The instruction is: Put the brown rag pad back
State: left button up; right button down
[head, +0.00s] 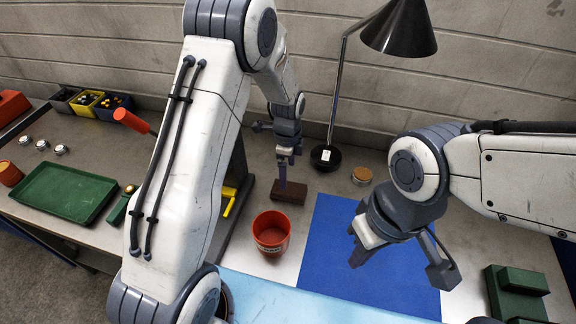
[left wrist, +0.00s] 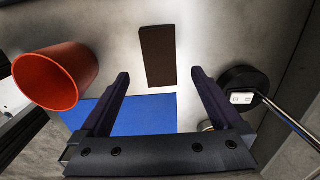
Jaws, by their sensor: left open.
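The brown rag pad (head: 290,191) is a small dark brown block lying on the grey tabletop behind the red cup. In the left wrist view the pad (left wrist: 158,56) lies ahead of the fingers, roughly centred between them. My left gripper (head: 283,178) points down at the pad, open and empty; its two fingers (left wrist: 160,76) show apart in the left wrist view. Whether the fingers touch the pad is unclear. My right gripper (head: 402,268) is open and empty above the blue mat.
The red cup (head: 271,232) stands in front of the pad, left of the blue mat (head: 325,262). A black lamp (head: 327,157) and a round wooden-topped jar (head: 362,176) stand behind. A green tray (head: 63,193) and small bins (head: 86,102) are at left; a green block (head: 517,294) is at right.

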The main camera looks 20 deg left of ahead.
pick_arm(q)
jog(key=s+d+r+n, duration=0.4)
jog(key=s+d+r, duration=0.4)
jog(key=s+r, duration=0.3)
jog(key=s+d+r+n, duration=0.1)
jog(key=s+r+n, duration=0.1)
jog(key=s, duration=0.7)
jog(key=s+d+r+n+h, duration=0.1)
jog(key=s+r+n, duration=0.2)
jog(key=s, duration=0.5)
jog(key=shift+s+r+n+b, duration=0.15)
jog(key=shift+s+n+b, duration=0.2)
jog(key=shift+n, duration=0.55)
notch_tip(320, 180, down, 4)
jog(key=b, duration=0.4)
